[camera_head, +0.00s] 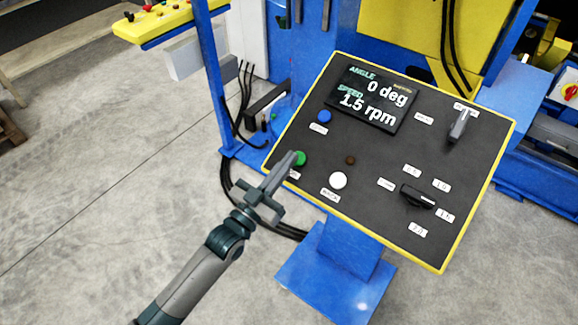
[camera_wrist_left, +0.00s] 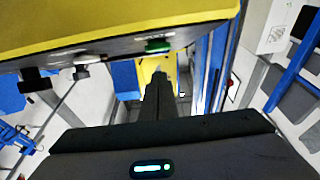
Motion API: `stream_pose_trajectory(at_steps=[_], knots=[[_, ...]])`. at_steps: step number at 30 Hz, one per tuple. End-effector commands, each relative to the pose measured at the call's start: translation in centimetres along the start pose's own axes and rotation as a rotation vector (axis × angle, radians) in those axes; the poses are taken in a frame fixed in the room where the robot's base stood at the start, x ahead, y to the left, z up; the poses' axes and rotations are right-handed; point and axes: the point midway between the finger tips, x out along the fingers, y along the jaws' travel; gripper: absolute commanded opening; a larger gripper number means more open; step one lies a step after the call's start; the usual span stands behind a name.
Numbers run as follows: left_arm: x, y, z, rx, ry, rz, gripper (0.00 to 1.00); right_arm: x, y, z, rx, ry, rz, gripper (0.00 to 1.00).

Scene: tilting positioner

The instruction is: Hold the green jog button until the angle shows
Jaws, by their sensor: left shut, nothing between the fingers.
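The green jog button (camera_head: 300,158) sits on the lower left part of the black control panel (camera_head: 400,150), partly hidden by my left gripper (camera_head: 294,160). The left gripper is shut and empty, its fingertips at or just in front of the green button. I cannot tell from the head view whether they touch. In the left wrist view, the green button (camera_wrist_left: 158,46) stands out from the panel edge, and the shut fingers (camera_wrist_left: 160,80) appear beneath it, seemingly apart. The display (camera_head: 372,98) reads ANGLE 0 deg and SPEED 1.5 rpm. My right gripper is not in view.
A blue button (camera_head: 324,117), a white button (camera_head: 338,180), a dark small lamp (camera_head: 350,160), a black rotary knob (camera_head: 417,197) and a grey switch (camera_head: 459,126) share the panel. A blue post (camera_head: 214,80) and black cables stand left of the panel. Floor at left is clear.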

Motion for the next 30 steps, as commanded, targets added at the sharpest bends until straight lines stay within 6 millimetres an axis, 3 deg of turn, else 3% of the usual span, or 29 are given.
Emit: stream_pose_trajectory(at_steps=[1,5,15,21,30], knots=[[-1.2,0.0,0.8,0.0,-0.004,0.0,0.0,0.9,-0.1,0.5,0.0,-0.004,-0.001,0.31],[-3.2,0.0,0.6,0.0,-0.002,0.0,0.0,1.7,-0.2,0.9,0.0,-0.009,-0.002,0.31],[-8.5,0.0,0.3,0.002,0.001,-0.001,0.0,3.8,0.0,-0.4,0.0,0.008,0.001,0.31],[-9.7,0.0,0.1,0.001,0.003,0.0,0.0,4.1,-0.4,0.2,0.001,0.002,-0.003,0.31],[-9.8,0.0,0.0,0.001,0.004,0.0,0.0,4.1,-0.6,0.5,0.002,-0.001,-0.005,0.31]])
